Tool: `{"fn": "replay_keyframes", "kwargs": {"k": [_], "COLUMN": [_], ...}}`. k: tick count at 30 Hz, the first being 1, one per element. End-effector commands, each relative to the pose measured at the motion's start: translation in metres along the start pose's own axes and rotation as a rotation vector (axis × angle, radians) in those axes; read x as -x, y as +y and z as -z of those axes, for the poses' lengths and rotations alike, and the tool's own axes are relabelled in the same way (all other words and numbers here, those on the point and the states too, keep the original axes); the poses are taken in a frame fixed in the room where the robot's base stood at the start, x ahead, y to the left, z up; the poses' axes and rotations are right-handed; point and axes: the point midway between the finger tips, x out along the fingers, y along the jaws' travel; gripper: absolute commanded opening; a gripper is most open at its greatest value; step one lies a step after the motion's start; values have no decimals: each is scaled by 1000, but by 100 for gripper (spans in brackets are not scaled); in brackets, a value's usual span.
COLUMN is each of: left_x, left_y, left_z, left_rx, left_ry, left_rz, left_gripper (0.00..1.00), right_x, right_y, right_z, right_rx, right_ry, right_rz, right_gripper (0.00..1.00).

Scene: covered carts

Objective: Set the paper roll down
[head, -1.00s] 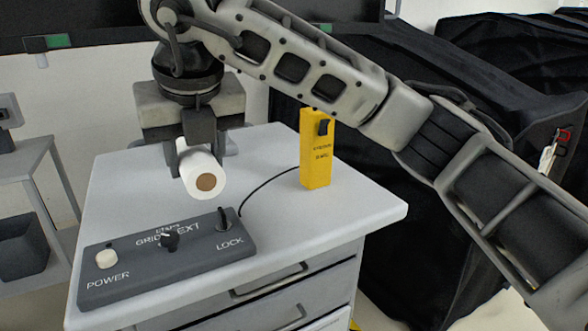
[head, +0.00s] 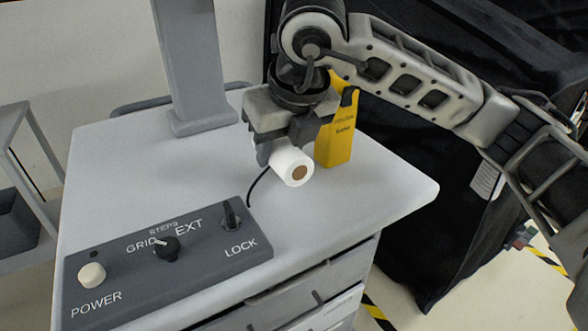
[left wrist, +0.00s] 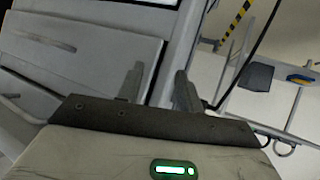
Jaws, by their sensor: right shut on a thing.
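The white paper roll (head: 291,167) with a brown core end lies on its side in my right gripper (head: 286,150), in the head view. My right gripper is shut on it from above, over the right half of the grey cabinet top (head: 210,170). I cannot tell whether the roll touches the surface. My left gripper (left wrist: 157,88) shows in the left wrist view only, with its two fingers apart and nothing between them. It is near the grey drawer fronts.
A dark control box (head: 165,265) with knobs stands at the cabinet's front left. A yellow box (head: 338,135) stands just behind and right of the roll. A grey column (head: 190,65) rises at the back.

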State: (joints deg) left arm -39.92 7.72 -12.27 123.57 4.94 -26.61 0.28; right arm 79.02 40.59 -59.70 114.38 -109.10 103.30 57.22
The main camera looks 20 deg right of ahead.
Motion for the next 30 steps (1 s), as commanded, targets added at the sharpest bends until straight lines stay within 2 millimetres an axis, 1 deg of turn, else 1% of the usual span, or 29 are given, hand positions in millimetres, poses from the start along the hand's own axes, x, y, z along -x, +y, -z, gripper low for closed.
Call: {"fn": "replay_keyframes", "kwargs": {"k": [1, 3, 9, 15, 23, 26, 27, 28, 29, 30], "left_x": [0, -1, -3, 0, -1, -4, -3, -2, -2, -2], "left_y": [0, 0, -2, -2, -2, -2, -2, -2, -2, -2], "left_z": [0, 1, 5, 9, 6, 1, 3, 3, 3, 3], "left_rx": [-1, -3, -7, -16, -18, -14, -12, -12, -12, -11], "left_ry": [0, 2, 10, 8, 3, 3, 3, 2, 1, 1], "left_rz": [0, 1, 2, 6, 6, 4, 3, 3, 3, 3], "left_gripper": [36, 36, 36, 36, 36, 36, 36, 36, 36, 36], "right_x": [-5, -10, -18, -43, -46, -50, -48, -48, -48, -48], "right_y": [-6, -10, -18, -17, -17, -17, -17, -17, -17, -17], "right_z": [5, 8, 15, 26, 26, 28, 27, 27, 27, 27], "right_rx": [-1, -1, -1, 1, 1, 1, 1, 1, 1, 1], "right_ry": [1, -1, 0, 1, -2, -2, -1, -1, -1, -1], "right_rz": [2, 1, 1, 0, -1, -2, -1, -1, -1, -1], "right_gripper": [15, 15, 15, 15, 15, 15, 50, 58, 63, 63]}}
